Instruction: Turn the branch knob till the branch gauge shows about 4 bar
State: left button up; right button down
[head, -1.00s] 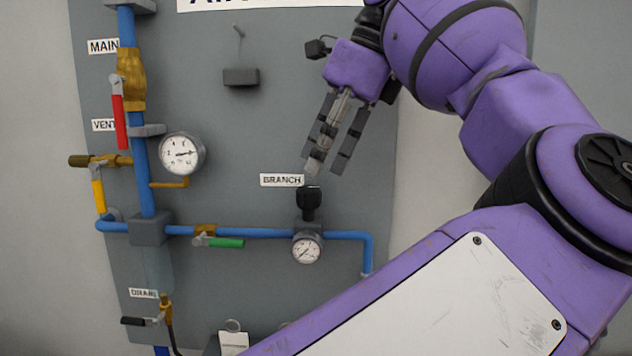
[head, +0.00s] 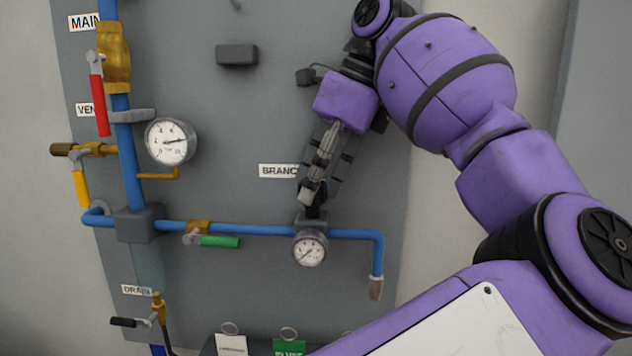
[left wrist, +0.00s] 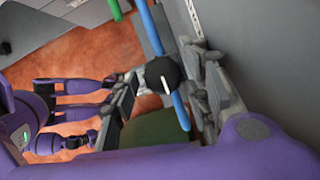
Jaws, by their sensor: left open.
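The branch knob (head: 313,212) is black and sits on top of the blue branch pipe, below the BRANCH label. It is mostly hidden by my left gripper (head: 312,192), which points down at it with its fingers open. In the left wrist view, the round black knob (left wrist: 163,74) with a white line lies between the open fingers; I cannot tell whether they touch it. The branch gauge (head: 310,249) is just below the knob. Its thin needle points to the lower left, seemingly near the low end. My right gripper is not identifiable.
The larger gauge (head: 169,142) at left has its needle pointing right. A red-handled valve (head: 99,105), a yellow handle (head: 81,189) and a green handle (head: 220,241) are left of the knob. Tags (head: 289,346) hang at the bottom.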

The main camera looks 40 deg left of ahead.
pick_arm(q)
jog(key=shift+s+f, duration=0.1)
pick_arm(e)
jog(key=shift+w+a+r, duration=0.1)
jog(key=shift+w+r, duration=0.05)
jog(key=shift+w, duration=0.2)
pick_arm(q)
jog(key=c, duration=1)
jog(key=shift+c, duration=0.2)
pick_arm(e)
jog(key=shift+s, duration=0.15)
